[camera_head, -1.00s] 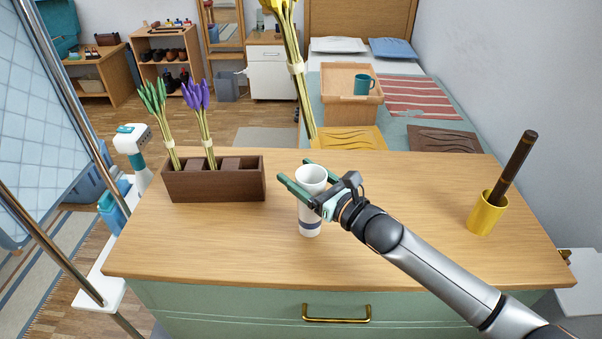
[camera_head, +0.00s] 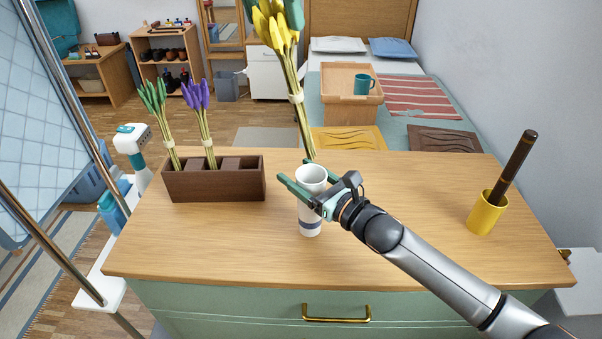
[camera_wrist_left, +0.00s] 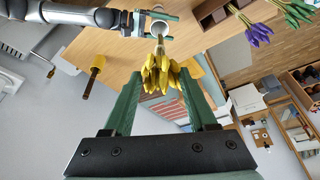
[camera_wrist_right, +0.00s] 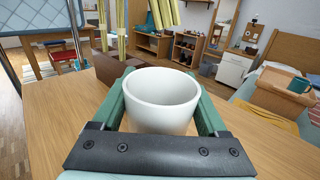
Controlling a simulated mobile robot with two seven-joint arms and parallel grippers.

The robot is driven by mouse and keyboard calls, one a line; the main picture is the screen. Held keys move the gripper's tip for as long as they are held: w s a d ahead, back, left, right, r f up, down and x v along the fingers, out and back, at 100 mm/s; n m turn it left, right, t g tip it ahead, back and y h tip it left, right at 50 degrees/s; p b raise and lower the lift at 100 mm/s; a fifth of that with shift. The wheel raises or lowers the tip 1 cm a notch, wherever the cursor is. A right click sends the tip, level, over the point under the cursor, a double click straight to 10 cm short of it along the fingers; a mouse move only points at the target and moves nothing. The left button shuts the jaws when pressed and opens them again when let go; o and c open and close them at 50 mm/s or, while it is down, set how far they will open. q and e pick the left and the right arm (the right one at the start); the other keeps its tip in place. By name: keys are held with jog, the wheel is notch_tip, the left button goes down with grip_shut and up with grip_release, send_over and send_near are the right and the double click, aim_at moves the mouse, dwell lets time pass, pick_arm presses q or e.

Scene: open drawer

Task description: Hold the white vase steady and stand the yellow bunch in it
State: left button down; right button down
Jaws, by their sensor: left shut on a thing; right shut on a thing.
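The white vase (camera_head: 311,222) with a dark blue band stands upright on the wooden top. My right gripper (camera_head: 293,174) is shut around its upper part; the open rim (camera_wrist_right: 162,88) shows between the fingers in the right wrist view. My left gripper (camera_head: 272,10), partly cut off at the top of the head view, is shut on the yellow bunch (camera_head: 297,85). The bunch hangs nearly upright, flowers up, its stem ends just above the vase mouth. In the left wrist view the yellow flowers (camera_wrist_left: 160,72) hide most of the stems, with the vase (camera_wrist_left: 160,27) beyond.
A dark wooden box (camera_head: 215,183) at the left holds a green bunch (camera_head: 158,110) and a purple bunch (camera_head: 200,110). A yellow cup (camera_head: 485,215) with a dark stick stands at the right. The top's front is clear above a drawer with a brass handle (camera_head: 337,314).

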pick_arm(q)
notch_tip(320, 180, down, 8)
jog(key=shift+f, duration=0.2)
dwell(0.8)
jog(key=shift+c, duration=0.6)
grip_release()
jog(key=v, duration=1.2)
jog(key=shift+s, duration=0.1)
pick_arm(e)
grip_release()
